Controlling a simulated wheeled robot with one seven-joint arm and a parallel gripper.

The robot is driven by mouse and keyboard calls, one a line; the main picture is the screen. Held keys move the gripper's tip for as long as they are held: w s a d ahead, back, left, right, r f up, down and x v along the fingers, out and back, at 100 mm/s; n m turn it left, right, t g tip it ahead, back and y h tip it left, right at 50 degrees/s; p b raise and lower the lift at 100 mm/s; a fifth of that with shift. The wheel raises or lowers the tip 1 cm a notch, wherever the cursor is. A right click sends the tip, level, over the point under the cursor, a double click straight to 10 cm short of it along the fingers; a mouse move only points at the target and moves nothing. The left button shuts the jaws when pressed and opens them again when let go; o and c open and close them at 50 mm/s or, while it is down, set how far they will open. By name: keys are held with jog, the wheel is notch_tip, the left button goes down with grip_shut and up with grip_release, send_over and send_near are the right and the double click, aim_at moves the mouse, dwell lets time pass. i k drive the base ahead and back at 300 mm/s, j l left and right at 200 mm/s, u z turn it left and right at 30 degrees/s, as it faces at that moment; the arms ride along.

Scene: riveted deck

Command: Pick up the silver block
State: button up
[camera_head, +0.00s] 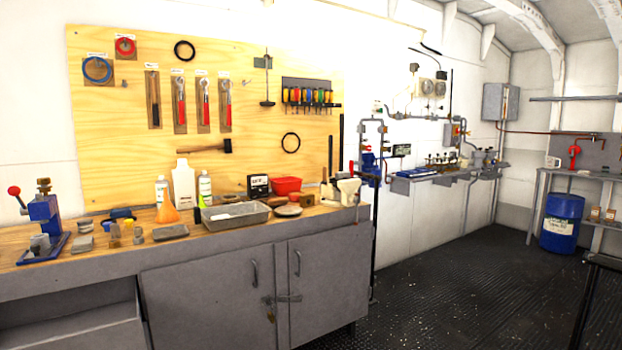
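Several small grey, metallic-looking pieces lie on the wooden top of the workbench (225,228) at its left part. One is a grey block (83,242) just right of the blue press; another grey piece (84,226) lies right behind it. A flat grey slab (170,232) lies farther right, and a small grey piece (138,236) stands between. I cannot tell for sure which of these is the silver block. My gripper is not in view.
A blue press (45,222) with a red knob stands at the bench's left end. A grey tray (235,215), bottles (183,185) and a red bin (287,186) crowd the middle. The dark ribbed floor (450,280) is open to the right, with a blue barrel (562,223) beyond.

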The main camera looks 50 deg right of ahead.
aim_at(344, 174)
jog(key=l+u, duration=0.3)
jog(key=l, duration=0.45)
jog(key=l+u, duration=0.3)
jog(key=l, duration=0.45)
jog(key=i, duration=0.05)
